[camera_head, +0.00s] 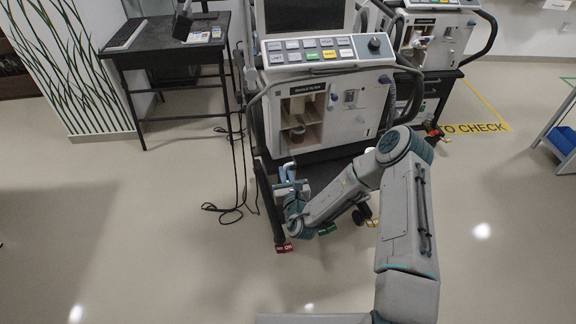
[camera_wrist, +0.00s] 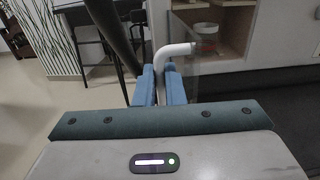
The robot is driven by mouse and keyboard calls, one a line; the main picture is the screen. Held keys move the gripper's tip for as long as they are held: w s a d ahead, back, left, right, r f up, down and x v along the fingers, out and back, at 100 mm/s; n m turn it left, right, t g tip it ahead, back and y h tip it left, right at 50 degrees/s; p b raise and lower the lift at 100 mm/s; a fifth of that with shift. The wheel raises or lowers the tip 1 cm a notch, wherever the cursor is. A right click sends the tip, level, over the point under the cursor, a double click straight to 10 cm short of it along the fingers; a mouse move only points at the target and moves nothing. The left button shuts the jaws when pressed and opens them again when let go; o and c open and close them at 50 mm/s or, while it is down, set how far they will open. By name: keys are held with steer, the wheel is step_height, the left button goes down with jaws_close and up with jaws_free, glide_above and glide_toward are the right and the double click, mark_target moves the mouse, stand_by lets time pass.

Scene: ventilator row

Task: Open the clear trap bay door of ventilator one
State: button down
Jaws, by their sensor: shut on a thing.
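The near ventilator (camera_head: 355,125) stands in the middle of the head view, with a wooden-lined trap bay (camera_head: 313,110) in its front. The bay's clear door (camera_wrist: 205,62) shows faintly as a see-through panel in the wrist view; how far it stands ajar I cannot tell. Its white bent handle (camera_wrist: 178,49) runs down between my blue fingertips. My gripper (camera_wrist: 160,85) is shut on this handle. In the head view my gripper (camera_head: 287,180) is low, in front of the ventilator's left side. A small jar (camera_wrist: 207,30) sits inside the bay.
A dark table (camera_head: 165,45) with a keyboard stands at the back left. Black cables (camera_head: 238,180) hang and lie on the floor left of the ventilator. A second ventilator (camera_head: 440,40) stands behind right. The floor at front left is clear.

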steer(key=shift+a+r+h+p, duration=0.1)
steer(key=shift+a+h+p, duration=0.25)
steer(key=shift+p, duration=0.45)
steer(key=c, duration=1.5)
jaws_free()
steer(key=v, duration=1.3)
steer(key=shift+s+b, duration=0.3)
steer(key=shift+s, duration=0.1)
